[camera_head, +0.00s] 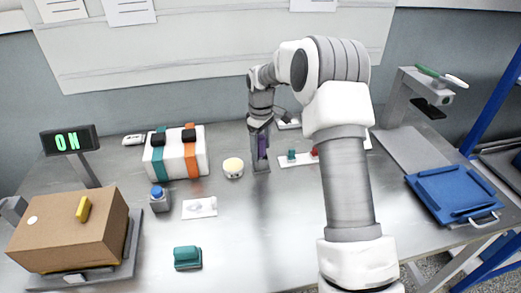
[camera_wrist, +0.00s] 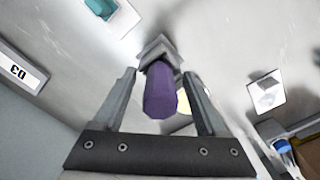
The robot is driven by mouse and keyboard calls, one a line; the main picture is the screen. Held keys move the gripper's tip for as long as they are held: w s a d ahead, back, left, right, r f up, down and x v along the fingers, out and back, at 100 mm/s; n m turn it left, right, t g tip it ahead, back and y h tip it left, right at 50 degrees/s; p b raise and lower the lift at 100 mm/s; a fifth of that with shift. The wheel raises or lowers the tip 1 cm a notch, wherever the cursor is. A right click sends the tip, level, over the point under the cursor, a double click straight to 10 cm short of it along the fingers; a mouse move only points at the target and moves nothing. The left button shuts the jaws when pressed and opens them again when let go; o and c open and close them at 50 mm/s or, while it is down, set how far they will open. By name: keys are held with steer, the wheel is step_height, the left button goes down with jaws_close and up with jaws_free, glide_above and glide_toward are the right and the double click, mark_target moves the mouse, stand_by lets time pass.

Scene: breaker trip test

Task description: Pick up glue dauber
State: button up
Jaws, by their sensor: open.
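A purple handle (camera_wrist: 160,92), apparently the glue dauber, stands upright in the wrist view, with a grey block-like base (camera_wrist: 158,50) at its far end. In the head view the purple handle (camera_head: 262,147) shows at the middle of the table, partly covered by my gripper. My gripper (camera_wrist: 158,77) is open, with one finger on each side of the handle. I see a gap on both sides. I cannot tell whether the base is part of the dauber or a holder.
A round cream-topped container (camera_head: 233,167) stands close to the left of my gripper. A white strip with green and red pieces (camera_head: 296,160) lies close to the right. A white case with straps (camera_head: 180,160) is further left, and a blue tray (camera_head: 452,192) far right.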

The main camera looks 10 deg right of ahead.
jaws_close()
stand_by(0.3)
step_height(320, 180, up, 10)
steer(key=shift+p, duration=0.75)
